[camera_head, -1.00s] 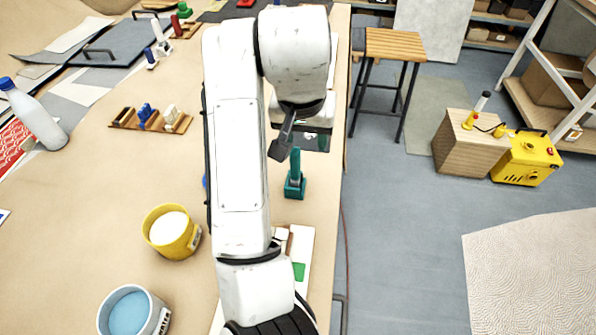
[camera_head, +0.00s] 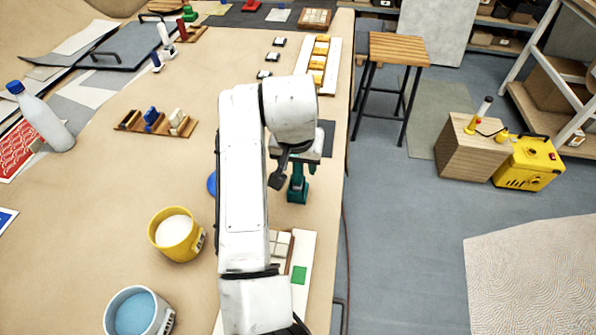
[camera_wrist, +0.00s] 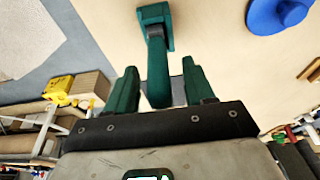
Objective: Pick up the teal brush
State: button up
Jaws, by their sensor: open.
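The teal brush (camera_head: 297,192) stands upright on the tan table near its right edge, base down and handle up. In the wrist view the brush (camera_wrist: 157,68) shows its handle reaching between my two green fingers, with its block base beyond them. My gripper (camera_wrist: 159,67) is open, with a finger on either side of the handle and a visible gap on each side. In the head view my arm and hand cover the top of the handle.
A blue knobbed disc (camera_wrist: 281,14) lies near the brush, partly hidden by my arm in the head view. A yellow tub (camera_head: 175,238) and a pale tub (camera_head: 137,315) stand left of my arm. A wooden stool (camera_head: 397,50) stands beyond the table's right edge.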

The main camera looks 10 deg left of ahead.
jog(key=shift+w+f, duration=0.1)
jog(key=shift+f, duration=0.3)
grip_shut()
